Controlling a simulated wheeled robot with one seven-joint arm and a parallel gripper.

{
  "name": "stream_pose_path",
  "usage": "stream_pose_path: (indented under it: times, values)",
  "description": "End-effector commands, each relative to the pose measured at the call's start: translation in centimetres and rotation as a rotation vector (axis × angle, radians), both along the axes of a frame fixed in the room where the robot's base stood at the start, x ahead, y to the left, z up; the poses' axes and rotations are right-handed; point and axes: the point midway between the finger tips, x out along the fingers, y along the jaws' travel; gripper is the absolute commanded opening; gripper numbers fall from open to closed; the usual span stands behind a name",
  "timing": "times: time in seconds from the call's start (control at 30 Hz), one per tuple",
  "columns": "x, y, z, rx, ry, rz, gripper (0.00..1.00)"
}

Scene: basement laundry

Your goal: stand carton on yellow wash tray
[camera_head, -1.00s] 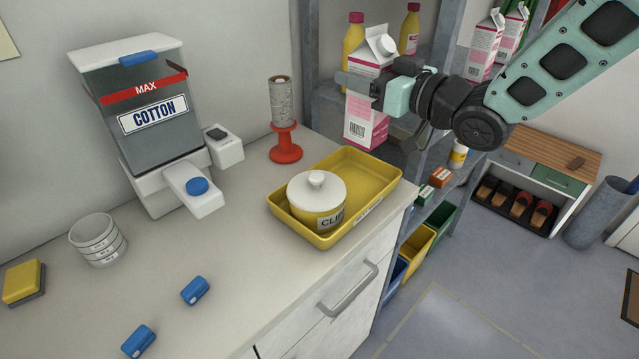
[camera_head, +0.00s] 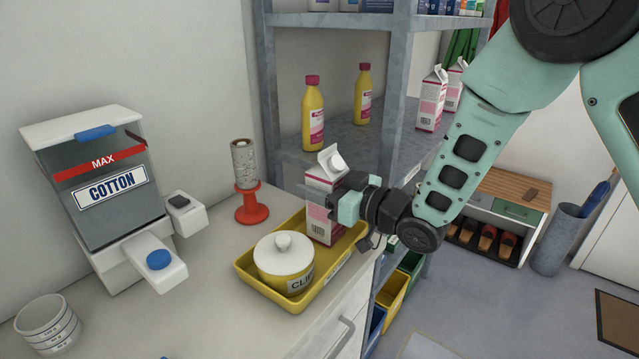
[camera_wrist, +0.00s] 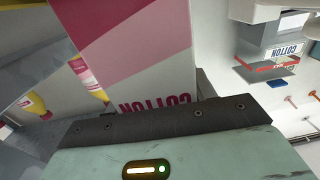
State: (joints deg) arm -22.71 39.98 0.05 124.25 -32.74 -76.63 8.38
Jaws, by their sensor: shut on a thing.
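A pink and white carton (camera_head: 321,224) with a gabled top is held upright in my gripper (camera_head: 322,196). My gripper is shut on its upper part, coming from the right. In the head view the carton's lower end is at the back right part of the yellow wash tray (camera_head: 313,294). I cannot tell whether its base touches the tray floor. A white-lidded yellow pot (camera_head: 285,262) marked CLIP stands in the front left part of the tray, beside the carton. The carton fills much of the wrist view (camera_wrist: 140,50), with its COTTON lettering upside down.
A cotton dispenser (camera_head: 105,190) stands farther left on the counter. A metal shelf (camera_head: 345,138) with yellow bottles and more cartons rises behind my gripper.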

Motion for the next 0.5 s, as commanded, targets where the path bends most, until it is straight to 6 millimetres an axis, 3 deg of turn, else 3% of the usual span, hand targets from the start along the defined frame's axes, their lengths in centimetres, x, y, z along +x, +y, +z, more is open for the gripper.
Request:
stream_pose_path:
  times: [0.23,0.27,0.3,0.33,0.5]
  values:
    - [0.03,0.01,-0.25,0.002,-0.003,0.000,0.13]
    - [0.01,-0.01,-0.28,0.000,0.000,0.000,0.60]
    - [0.00,0.00,-0.22,0.000,0.000,0.000,0.71]
    - [0.01,-0.01,-0.22,0.000,0.000,0.000,0.76]
    - [0.00,0.00,-0.22,0.001,0.001,0.000,0.76]
